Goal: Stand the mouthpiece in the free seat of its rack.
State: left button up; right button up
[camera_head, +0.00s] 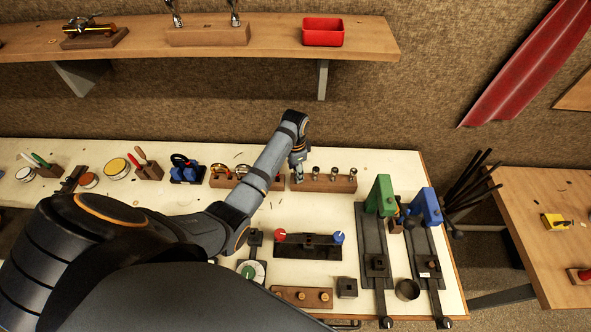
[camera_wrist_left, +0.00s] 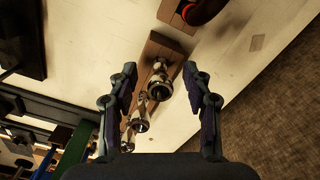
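The mouthpiece rack, a long brown wooden block (camera_head: 325,184), lies near the back of the cream bench. Several silvery mouthpieces stand along it, including one near its right end (camera_head: 352,172). My left gripper (camera_head: 297,178) is over the rack's left end. In the left wrist view its two fingers (camera_wrist_left: 163,82) are spread apart, with a mouthpiece (camera_wrist_left: 162,87) between them and gaps on both sides. It appears upright on the block, rim towards the camera. Two more mouthpieces (camera_wrist_left: 140,119) follow in line. My right gripper is not in view.
Left of the rack is a wooden holder with orange-handled items (camera_head: 216,174). Nearer are a dark fixture with red and blue knobs (camera_head: 308,250) and tall green (camera_head: 380,196) and blue (camera_head: 427,207) stands. A shelf with a red bin (camera_head: 322,32) hangs above.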

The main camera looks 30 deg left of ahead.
pick_arm(q)
jog(key=shift+r, duration=3.8)
